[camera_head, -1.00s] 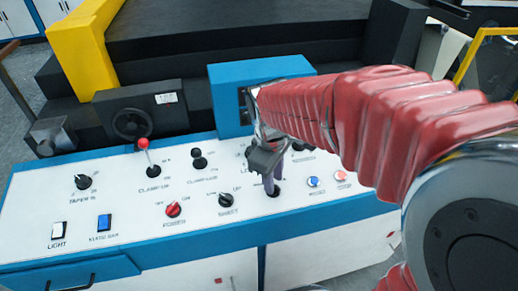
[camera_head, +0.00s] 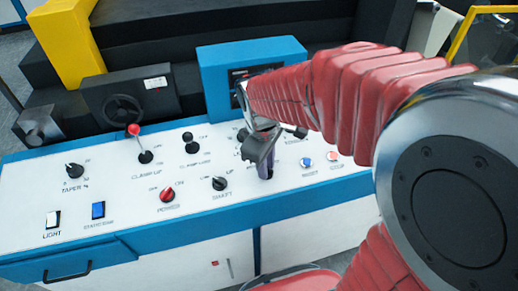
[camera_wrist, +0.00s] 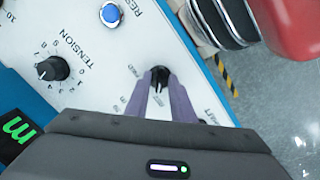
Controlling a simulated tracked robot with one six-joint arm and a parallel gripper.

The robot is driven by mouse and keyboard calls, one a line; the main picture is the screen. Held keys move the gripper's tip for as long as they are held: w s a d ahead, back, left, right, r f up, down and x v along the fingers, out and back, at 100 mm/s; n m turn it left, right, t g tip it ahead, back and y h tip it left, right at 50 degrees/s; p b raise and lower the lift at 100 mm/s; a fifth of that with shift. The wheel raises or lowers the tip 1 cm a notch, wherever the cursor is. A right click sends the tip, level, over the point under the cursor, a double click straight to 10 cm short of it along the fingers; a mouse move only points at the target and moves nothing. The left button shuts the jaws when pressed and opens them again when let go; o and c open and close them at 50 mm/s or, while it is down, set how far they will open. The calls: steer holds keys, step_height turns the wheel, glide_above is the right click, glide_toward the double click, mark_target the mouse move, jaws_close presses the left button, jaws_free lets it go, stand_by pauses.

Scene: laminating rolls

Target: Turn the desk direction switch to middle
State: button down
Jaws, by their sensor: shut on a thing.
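The desk direction switch (camera_wrist: 160,76) is a small black rotary knob on the white desk panel. In the wrist view it sits between the tips of the two purple-grey fingers of my gripper (camera_wrist: 161,84), which is shut on it. A light pointer line on the knob runs roughly along the fingers. The small position labels around it are partly hidden and hard to read. In the head view my gripper (camera_head: 264,167) reaches down to the panel, right of the shaft switch (camera_head: 220,183), and hides the direction knob.
The desk panel (camera_head: 120,214) carries a red power knob (camera_head: 168,194), a red-tipped clamp-up lever (camera_head: 134,130) and a blue reset button (camera_head: 306,162) close to my gripper. The tension knob (camera_wrist: 53,69) is beside it in the wrist view. A blue box (camera_head: 222,75) stands behind.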

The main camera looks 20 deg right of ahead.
steer(key=shift+m, duration=0.5)
steer(key=m, duration=0.3)
steer(key=shift+m, duration=0.3)
steer(key=m+y, duration=0.1)
steer(key=m, duration=0.3)
steer(key=shift+d, duration=0.1)
stand_by(0.3)
steer(key=c, duration=1.9)
jaws_free()
steer(key=shift+o, duration=0.2)
steer(key=shift+r, duration=0.15)
step_height(320, 180, up, 13)
steer(key=shift+s+r, duration=0.2)
steer(key=shift+s, duration=0.15)
